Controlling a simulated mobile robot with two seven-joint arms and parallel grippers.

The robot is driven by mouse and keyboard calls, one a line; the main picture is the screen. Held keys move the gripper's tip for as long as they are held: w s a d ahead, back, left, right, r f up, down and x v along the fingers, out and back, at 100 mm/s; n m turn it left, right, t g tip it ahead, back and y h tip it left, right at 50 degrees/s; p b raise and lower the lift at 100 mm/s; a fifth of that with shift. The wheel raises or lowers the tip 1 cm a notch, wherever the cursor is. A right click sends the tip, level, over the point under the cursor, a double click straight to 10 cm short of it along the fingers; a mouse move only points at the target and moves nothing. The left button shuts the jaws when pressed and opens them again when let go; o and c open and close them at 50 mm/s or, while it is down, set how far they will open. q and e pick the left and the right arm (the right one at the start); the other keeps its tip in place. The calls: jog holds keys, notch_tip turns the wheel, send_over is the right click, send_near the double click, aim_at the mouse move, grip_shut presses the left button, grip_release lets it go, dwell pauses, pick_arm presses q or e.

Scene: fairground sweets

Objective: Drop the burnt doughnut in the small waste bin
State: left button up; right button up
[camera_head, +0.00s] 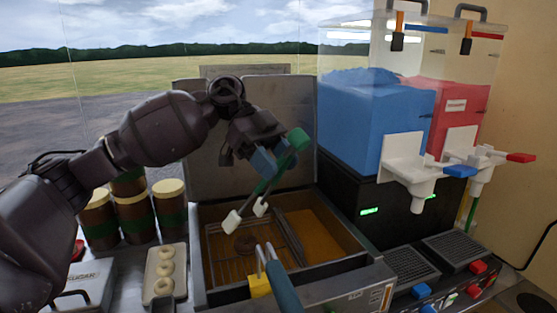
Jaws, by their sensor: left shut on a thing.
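A dark brown doughnut (245,243) lies in the wire basket (217,268) of the open fryer (197,245). My left gripper (275,161) is above the fryer, shut on green-handled tongs (298,139). The tongs slant down to the left. Their two white tips (246,214) are apart, just above the doughnut, with nothing seen between them. I cannot make out the small waste bin for sure. My right gripper is not in view.
The basket's blue handle (285,293) with a yellow piece sticks out over the fryer's front. A tray (165,245) of pale doughnuts stands to the left, near brown jars (135,215). A drinks machine (345,200) with blue and red tanks stands at right.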

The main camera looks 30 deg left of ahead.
pick_arm(q)
notch_tip(320, 180, down, 7)
jog(key=b, duration=0.4)
jog(key=shift+f, duration=0.15)
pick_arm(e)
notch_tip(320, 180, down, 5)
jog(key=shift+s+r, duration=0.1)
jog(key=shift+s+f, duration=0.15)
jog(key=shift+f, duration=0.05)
pick_arm(q)
jog(key=c, duration=0.6)
jog(key=shift+r+p, duration=2.1)
jog(key=shift+r, duration=0.4)
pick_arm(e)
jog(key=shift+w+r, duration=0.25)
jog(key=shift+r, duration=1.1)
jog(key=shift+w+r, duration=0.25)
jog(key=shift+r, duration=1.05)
